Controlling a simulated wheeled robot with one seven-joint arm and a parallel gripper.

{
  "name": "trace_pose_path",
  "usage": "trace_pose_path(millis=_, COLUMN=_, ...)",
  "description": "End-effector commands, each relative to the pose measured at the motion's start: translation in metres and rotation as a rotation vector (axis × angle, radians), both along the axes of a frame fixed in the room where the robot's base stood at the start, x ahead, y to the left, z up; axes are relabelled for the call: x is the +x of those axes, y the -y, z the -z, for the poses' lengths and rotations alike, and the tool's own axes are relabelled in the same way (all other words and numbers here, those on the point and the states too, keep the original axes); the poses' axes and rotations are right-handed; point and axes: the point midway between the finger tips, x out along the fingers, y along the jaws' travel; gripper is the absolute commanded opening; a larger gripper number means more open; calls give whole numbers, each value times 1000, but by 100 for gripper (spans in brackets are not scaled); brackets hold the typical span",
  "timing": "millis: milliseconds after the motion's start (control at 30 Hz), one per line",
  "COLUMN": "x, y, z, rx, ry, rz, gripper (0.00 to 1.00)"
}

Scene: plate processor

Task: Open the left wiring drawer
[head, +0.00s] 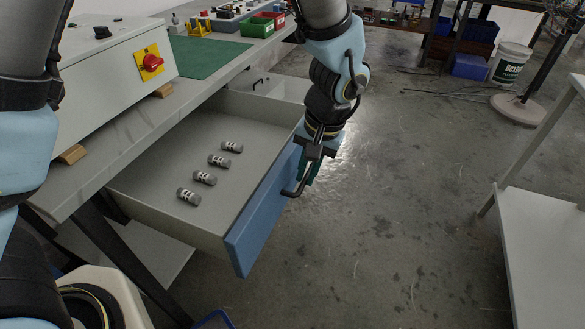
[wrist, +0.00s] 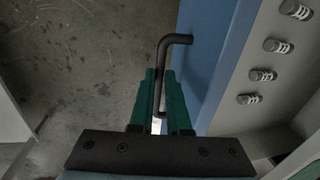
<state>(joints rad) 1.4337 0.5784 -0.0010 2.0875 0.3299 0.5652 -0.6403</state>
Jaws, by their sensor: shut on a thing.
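The left wiring drawer stands pulled well out from under the workbench, with its blue front (head: 262,215) facing right and its grey inside showing. Several small grey cylinders (head: 204,177) lie in a row on the drawer floor. My gripper (head: 307,170) is at the drawer front, shut on the dark drawer handle (head: 292,192). In the wrist view, the green fingers of my gripper (wrist: 161,95) close around the black bent handle (wrist: 164,52), and the blue front (wrist: 205,60) is beside them. Part of the handle is hidden between the fingers.
The workbench (head: 120,150) carries a grey control box with a red switch (head: 151,62) and a green mat (head: 205,55). Another drawer (head: 262,84) sits beyond. A white table (head: 545,225) stands at the right. The concrete floor between is clear.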

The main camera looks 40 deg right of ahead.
Motion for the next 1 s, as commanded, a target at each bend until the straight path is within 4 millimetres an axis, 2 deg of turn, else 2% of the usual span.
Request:
trace_pose_path(millis=433, x=-4, y=2, z=0, rx=0, ry=0, rz=0, gripper=0)
trace_pose_path(millis=467, x=-4, y=2, z=0, rx=0, ry=0, rz=0, gripper=17)
trace_pose_path(millis=700, x=-3, y=2, z=0, rx=0, ry=0, rz=0, gripper=44)
trace_pose_path(millis=1000, x=-4, y=2, z=-2, rx=-1, ry=0, rz=0, gripper=45)
